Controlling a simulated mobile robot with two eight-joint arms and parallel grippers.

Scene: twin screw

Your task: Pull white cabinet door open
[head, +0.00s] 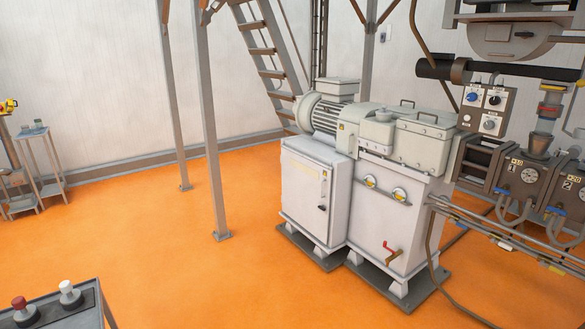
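The white cabinet door (301,192) is on the left front of the white machine housing, near the middle of the head view. It looks shut, flush with the housing. A dark handle (322,190) sits near its right edge. Neither of my grippers shows in this view, so their place relative to the door cannot be seen.
Orange floor (150,235) lies open left and in front of the cabinet. A grey steel post (212,130) stands left of it. A table with red and white knobs (62,310) is at bottom left. Pipes (500,225) run along the right. A stair (262,50) rises behind.

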